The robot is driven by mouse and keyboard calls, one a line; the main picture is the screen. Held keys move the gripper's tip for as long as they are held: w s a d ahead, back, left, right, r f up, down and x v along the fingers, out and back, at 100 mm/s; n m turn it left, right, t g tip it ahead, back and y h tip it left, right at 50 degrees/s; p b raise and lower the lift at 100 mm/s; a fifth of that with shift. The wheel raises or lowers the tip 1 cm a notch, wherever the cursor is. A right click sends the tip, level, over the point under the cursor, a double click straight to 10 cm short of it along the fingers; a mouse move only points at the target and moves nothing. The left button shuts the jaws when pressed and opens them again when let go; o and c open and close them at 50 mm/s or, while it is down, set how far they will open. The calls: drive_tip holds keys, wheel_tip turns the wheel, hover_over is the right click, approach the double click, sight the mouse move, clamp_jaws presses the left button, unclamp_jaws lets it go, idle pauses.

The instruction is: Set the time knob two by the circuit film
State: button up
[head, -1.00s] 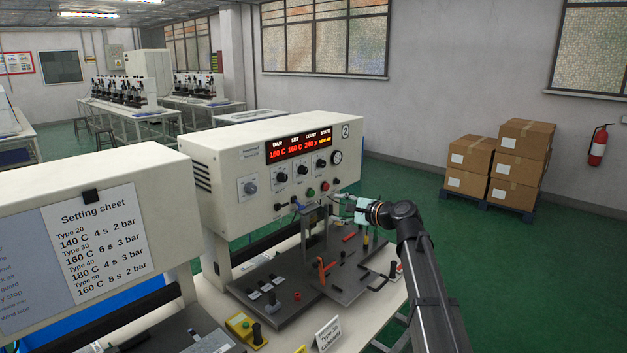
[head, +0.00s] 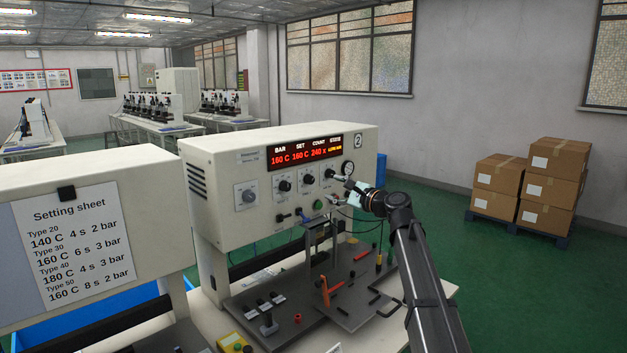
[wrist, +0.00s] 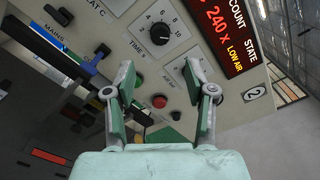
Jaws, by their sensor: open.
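Press 2, a cream machine (head: 225,165), has several dials on its front. In the wrist view a black knob (wrist: 160,33) sits on a white dial with marks up to 10; I take it for the time knob, shown in the head view too (head: 308,180). Its exact setting is too small to read. My gripper (wrist: 163,75) is open and empty, its fingertips apart from this knob. In the head view my gripper (head: 343,182) is before the panel's right side. The right finger partly hides another dial (wrist: 178,66). I cannot clearly identify the circuit film.
The red display (head: 304,153) reads 160 C, 160 C, 240 x, LOW AIR. A setting sheet (head: 76,240) hangs on the left machine. Red (wrist: 159,101) and green buttons lie below the dials. Fixtures with an orange handle (head: 324,290) stand underneath. Cartons (head: 548,190) stand far right.

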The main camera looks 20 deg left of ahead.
sight(312, 180)
drive_tip(key=p+x, duration=0.2)
drive_tip(key=x, duration=0.8)
drive_tip(key=shift+w+a, duration=0.15)
drive_tip(key=shift+a, duration=0.1)
clamp_jaws()
